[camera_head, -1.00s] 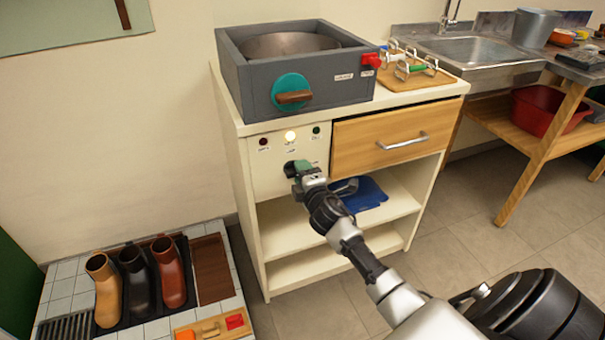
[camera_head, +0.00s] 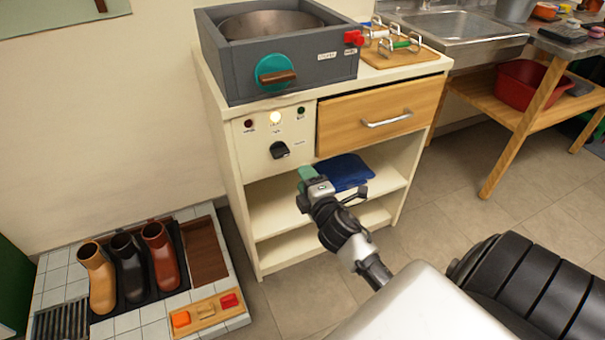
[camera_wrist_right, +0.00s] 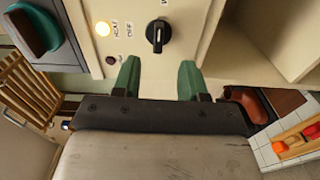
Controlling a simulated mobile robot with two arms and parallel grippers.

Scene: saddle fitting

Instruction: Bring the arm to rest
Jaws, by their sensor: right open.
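My right gripper (camera_head: 306,188) is open and empty, in front of the cream cabinet (camera_head: 237,180) and apart from it. In the wrist view its two green fingers (camera_wrist_right: 159,80) are spread, with the black knob (camera_wrist_right: 157,35) beyond the gap between them. In the head view the knob (camera_head: 279,150) shows on the cabinet's panel, free of the gripper. The middle panel light (camera_head: 275,118) glows. My left gripper is not in view.
A grey unit (camera_head: 290,69) with a round metal basin stands on the cabinet. A wooden drawer (camera_head: 350,130) is beside the panel, above open shelves with a blue folded item (camera_head: 343,172). Three boots (camera_head: 129,268) stand at the left. Grey floor (camera_head: 440,225) is clear at the right.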

